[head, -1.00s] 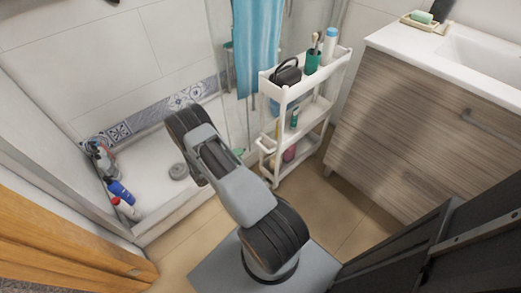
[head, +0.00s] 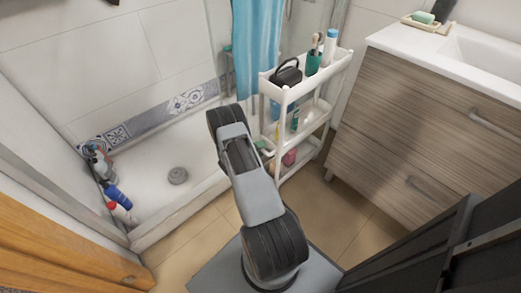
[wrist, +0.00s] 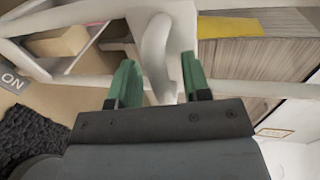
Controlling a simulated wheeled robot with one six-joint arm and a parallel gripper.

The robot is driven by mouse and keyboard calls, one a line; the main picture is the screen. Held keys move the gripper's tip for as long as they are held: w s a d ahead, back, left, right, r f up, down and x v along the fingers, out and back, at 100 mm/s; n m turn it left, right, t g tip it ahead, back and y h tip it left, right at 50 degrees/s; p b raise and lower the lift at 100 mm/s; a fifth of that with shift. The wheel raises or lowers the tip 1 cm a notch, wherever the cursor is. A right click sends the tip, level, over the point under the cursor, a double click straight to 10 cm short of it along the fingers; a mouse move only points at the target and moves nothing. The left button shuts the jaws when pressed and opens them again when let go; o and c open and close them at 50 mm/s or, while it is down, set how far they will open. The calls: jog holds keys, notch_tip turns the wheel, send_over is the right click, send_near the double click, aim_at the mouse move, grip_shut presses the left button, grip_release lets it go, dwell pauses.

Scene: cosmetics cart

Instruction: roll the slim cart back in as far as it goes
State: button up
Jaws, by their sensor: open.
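The slim white cart (head: 284,92) stands between the shower and the wood-fronted vanity, its near end towards me. Its top tray holds a dark bag, a green cup with brushes and a white bottle. In the wrist view my gripper (wrist: 158,78) is open, with a green finger on each side of a curved white handle (wrist: 155,50) on the cart's end. I cannot tell whether the fingers touch it. In the head view my arm hides the gripper and the handle.
The vanity (head: 400,130) is close along the cart's right side. The shower tray (head: 160,200) and blue curtain (head: 258,50) are to the left. Tiled floor (head: 340,215) is clear in front of the vanity.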

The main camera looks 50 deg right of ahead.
jog(key=shift+d, duration=0.15)
grip_shut()
dwell(0.4)
